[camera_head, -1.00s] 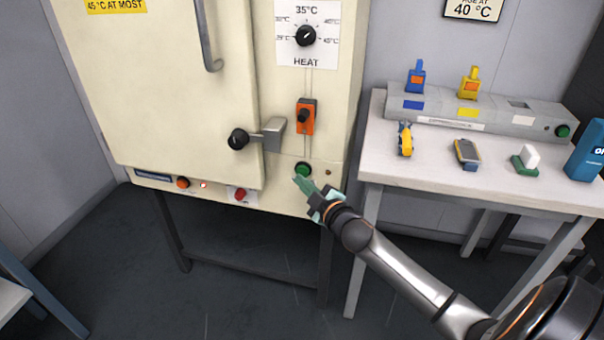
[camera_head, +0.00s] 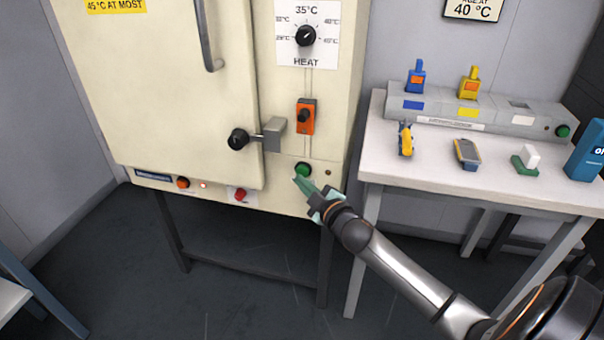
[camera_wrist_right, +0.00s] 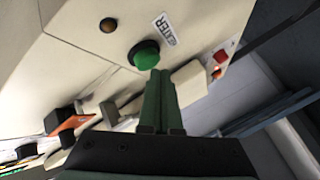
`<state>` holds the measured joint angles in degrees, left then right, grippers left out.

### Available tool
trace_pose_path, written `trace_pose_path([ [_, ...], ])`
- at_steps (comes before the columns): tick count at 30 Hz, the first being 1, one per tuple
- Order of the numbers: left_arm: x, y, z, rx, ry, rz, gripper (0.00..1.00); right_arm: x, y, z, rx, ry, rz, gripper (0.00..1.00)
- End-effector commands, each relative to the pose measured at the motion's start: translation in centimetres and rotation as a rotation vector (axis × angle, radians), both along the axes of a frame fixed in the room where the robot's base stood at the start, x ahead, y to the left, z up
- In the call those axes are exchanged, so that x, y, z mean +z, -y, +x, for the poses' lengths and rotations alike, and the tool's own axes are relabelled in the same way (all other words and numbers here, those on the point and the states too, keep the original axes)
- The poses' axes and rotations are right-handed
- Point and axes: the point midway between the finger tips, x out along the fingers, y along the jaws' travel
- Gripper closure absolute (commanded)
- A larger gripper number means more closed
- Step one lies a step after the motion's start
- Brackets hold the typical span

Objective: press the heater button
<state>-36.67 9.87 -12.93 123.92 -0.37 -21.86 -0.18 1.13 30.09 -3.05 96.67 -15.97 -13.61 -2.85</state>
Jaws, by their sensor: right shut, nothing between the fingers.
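The green heater button (camera_head: 303,169) is on the lower right front of the cream oven cabinet (camera_head: 180,100). In the right wrist view the green button (camera_wrist_right: 144,55) sits beside a label that reads as HEATER. My right gripper (camera_head: 299,180) is shut and empty, with its green fingertips just below the button. In the right wrist view the fingertips (camera_wrist_right: 160,74) reach the button's lower edge; I cannot tell whether they touch it. My left gripper is not in view.
Above the button are an orange switch (camera_head: 305,116) and the HEAT dial (camera_head: 306,36). A door latch with a black knob (camera_head: 238,139) juts out at left. A red button (camera_head: 240,195) is lower left. A white table (camera_head: 480,188) with small devices stands at right.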

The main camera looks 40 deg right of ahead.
Motion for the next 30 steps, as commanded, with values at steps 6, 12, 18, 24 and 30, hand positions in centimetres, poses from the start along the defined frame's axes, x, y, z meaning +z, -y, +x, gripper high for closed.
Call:
trace_pose_path([
  [6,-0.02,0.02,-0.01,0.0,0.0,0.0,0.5,0.0,0.0,0.0,0.0,0.0,0.0,1.0],
  [12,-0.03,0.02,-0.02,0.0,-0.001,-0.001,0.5,0.0,0.0,0.0,0.0,0.0,0.0,1.0],
  [18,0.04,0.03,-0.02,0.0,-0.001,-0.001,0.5,0.04,0.12,0.1,0.0,0.0,0.0,1.0],
  [24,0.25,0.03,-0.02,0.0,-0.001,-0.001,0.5,0.1,0.65,0.56,-0.001,0.001,0.0,1.0],
  [30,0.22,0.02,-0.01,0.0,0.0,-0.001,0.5,0.02,0.71,0.61,0.0,0.0,0.0,1.0],
])
